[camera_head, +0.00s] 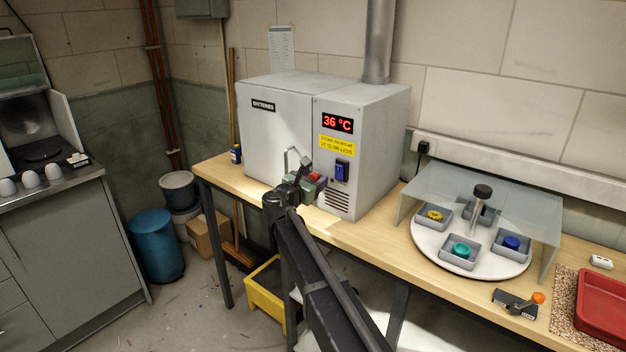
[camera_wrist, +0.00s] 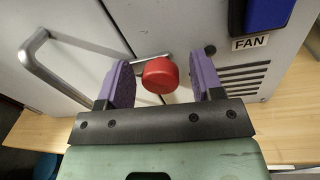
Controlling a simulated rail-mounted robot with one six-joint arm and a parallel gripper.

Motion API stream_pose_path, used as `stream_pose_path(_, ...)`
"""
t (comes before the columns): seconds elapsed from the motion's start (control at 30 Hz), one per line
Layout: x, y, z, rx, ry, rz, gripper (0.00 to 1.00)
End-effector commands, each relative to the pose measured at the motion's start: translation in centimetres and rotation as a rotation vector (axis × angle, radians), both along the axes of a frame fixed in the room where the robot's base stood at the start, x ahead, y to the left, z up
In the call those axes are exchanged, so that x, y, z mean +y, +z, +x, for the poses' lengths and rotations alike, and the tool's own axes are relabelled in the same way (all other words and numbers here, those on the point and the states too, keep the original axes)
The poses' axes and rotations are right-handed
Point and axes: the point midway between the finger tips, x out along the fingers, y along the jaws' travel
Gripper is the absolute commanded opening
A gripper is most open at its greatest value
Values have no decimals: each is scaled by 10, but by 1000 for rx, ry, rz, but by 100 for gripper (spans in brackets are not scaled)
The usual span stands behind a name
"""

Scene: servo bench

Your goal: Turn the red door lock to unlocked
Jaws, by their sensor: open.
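The red door lock (camera_wrist: 160,75) is a round red knob on the front of the grey cabinet (camera_head: 275,125). In the wrist view it sits between the two purple finger pads of my gripper (camera_wrist: 161,66), with a visible gap on each side. My gripper is open and holds nothing. In the head view my gripper (camera_head: 303,184) is in front of the cabinet's lower front, and a bit of red shows beside it. The metal door handle (camera_wrist: 62,80) runs left of the knob. I cannot tell the knob's turned position from its face.
A blue switch (camera_head: 342,171) labelled FAN is right of the lock, above vents. The red display (camera_head: 338,124) reads 36 °C, over a yellow notice (camera_head: 337,145). A white turntable (camera_head: 425,241) with trays under a clear cover stands right on the wooden bench (camera_head: 385,262).

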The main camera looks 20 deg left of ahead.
Motion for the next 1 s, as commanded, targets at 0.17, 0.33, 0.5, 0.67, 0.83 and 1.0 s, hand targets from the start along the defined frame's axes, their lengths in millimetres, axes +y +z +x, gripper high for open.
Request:
stream_pose_path(0.17,0,0,0,0,0,0,59)
stream_pose_path(0.33,0,0,0,0,-1,0,33)
stream_pose_path(0.5,0,0,0,0,-1,0,12)
stream_pose_path(0.67,0,0,0,-3,0,9,12)
stream_pose_path(0.83,0,0,0,-15,-1,49,12)
stream_pose_path(1.0,0,-1,0,-43,-1,136,12)
